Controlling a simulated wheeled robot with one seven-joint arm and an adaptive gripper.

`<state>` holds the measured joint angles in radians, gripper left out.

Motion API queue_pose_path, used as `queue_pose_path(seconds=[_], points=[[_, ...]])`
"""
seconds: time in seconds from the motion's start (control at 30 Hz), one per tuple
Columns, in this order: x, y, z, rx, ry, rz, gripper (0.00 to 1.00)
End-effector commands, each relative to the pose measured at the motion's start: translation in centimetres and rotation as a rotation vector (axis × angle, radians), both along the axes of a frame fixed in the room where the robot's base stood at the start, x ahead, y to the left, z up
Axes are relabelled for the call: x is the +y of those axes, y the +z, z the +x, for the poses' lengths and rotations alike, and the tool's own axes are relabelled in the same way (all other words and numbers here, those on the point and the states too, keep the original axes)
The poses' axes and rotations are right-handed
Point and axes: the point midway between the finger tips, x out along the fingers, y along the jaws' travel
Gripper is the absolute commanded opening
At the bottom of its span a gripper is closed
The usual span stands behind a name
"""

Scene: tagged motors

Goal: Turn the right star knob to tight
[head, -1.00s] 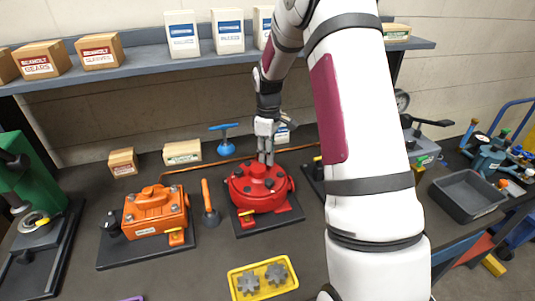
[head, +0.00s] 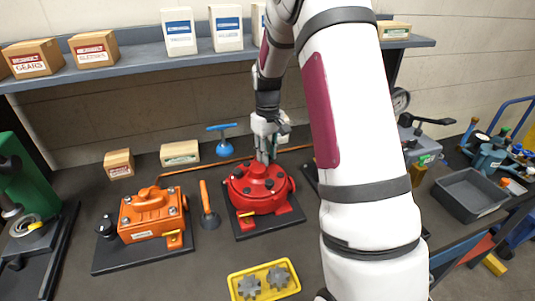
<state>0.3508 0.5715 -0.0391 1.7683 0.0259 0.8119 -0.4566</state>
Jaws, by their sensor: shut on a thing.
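The red motor unit (head: 262,190) sits on a dark base plate (head: 270,225) in the middle of the bench. My gripper (head: 263,159) points straight down at the back of its top. Its fingers are close together, shut on a small part there, which I take to be the star knob. The fingers and the low resolution hide the knob's shape and its angle. Other small red and grey parts show on the unit's top, and a yellow tab (head: 245,214) on its front.
An orange unit (head: 152,214) and an orange-handled tool (head: 208,203) stand to the left. A blue T-handle (head: 223,140) is behind. A yellow tray (head: 264,282) with two grey gears lies in front. A shelf (head: 120,66) with boxes runs above.

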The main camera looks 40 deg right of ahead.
Motion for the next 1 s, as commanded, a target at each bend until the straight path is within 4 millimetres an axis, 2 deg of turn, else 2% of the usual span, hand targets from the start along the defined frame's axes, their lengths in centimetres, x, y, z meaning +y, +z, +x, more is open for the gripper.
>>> queue_pose_path(seconds=[0.3, 0.33, 0.4, 0.43, 0.87, 1.0], points=[[-0.14, 0.42, 0.28, -0.011, -0.001, -0.004, 0.00], [-0.14, 0.42, 0.28, -0.011, -0.001, -0.004, 0.25], [-0.14, 0.38, 0.26, -0.010, -0.001, -0.004, 0.40], [-0.12, 0.35, 0.24, -0.009, -0.001, -0.004, 0.43], [0.06, 0.06, 0.03, -0.001, 0.000, 0.000, 0.43], [0.04, 0.50, 0.05, -0.001, 0.000, 0.000, 0.43]])
